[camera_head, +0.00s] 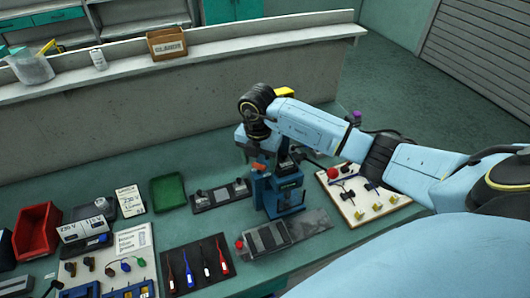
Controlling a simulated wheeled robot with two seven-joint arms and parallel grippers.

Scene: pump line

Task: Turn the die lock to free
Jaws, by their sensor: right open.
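A blue bench press (284,196) stands on the green table, with a dark column and a lever ending in a red ball (333,172). An orange-red part (258,167) shows on its left side. I cannot make out which small part is the die lock, or how it is set. My right arm comes in from the right and bends down at the wrist beside the top of the press. My right gripper (264,148) is open at the press head; its fingertips are small and partly hidden, so contact is unclear. My left gripper is out of view.
In front of the press lies a dark grey plate fixture (268,238). Left are a tray of screwdrivers (197,264), a green bin (168,190) and a red bin (37,231). A pale board with small parts (362,192) lies right. A low wall (170,105) runs behind.

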